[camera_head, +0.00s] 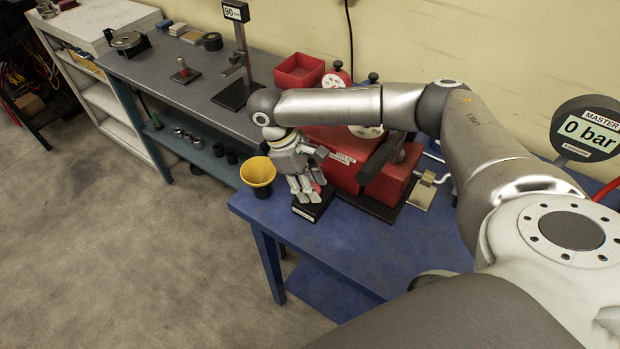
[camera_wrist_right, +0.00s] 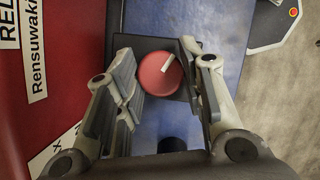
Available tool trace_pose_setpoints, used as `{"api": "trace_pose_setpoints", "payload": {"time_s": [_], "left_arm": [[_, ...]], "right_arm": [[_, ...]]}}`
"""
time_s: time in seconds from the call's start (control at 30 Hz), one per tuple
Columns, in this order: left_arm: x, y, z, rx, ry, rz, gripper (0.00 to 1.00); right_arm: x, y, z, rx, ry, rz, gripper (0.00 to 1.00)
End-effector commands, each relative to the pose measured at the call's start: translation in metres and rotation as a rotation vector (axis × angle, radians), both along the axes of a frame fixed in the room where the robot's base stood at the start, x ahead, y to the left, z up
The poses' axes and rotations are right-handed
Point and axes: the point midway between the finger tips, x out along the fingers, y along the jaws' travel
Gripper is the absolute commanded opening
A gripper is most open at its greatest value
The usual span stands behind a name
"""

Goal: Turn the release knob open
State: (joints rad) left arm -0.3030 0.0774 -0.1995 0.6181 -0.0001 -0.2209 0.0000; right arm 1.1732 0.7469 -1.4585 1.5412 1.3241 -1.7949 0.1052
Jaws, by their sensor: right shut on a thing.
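The release knob (camera_wrist_right: 157,80) is a round red knob with a white mark that points to the upper right in the right wrist view. It sits on a dark base (camera_head: 311,211) at the front left part of the blue bench (camera_head: 360,245). My right gripper (camera_wrist_right: 165,88) reaches down over the knob with one finger on each side, shut on it. In the head view the right gripper (camera_head: 306,193) hides most of the knob. My left gripper is not in view.
A yellow funnel (camera_head: 258,170) stands just left of the right gripper. A red block with gauges (camera_head: 335,160) is behind it. A gauge reading 0 bar (camera_head: 588,130) stands at the right. A grey bench (camera_head: 190,85) is at the left.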

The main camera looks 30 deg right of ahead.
Motion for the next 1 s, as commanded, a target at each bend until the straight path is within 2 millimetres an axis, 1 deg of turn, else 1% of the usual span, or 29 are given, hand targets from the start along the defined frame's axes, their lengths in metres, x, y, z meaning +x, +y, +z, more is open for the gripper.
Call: {"api": "trace_pose_setpoints", "payload": {"time_s": [0.17,0.37,0.7,1.0], "left_arm": [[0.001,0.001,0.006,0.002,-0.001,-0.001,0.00],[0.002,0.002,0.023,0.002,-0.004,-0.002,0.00],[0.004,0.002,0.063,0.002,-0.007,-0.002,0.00],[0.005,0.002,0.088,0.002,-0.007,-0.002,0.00]], "right_arm": [[0.000,0.001,0.002,0.001,0.000,0.029,0.12],[-0.001,0.001,0.005,0.002,0.001,0.125,0.12],[-0.002,0.003,0.006,0.003,0.001,0.423,0.12],[-0.003,0.003,0.004,0.003,0.000,0.708,0.12]]}}
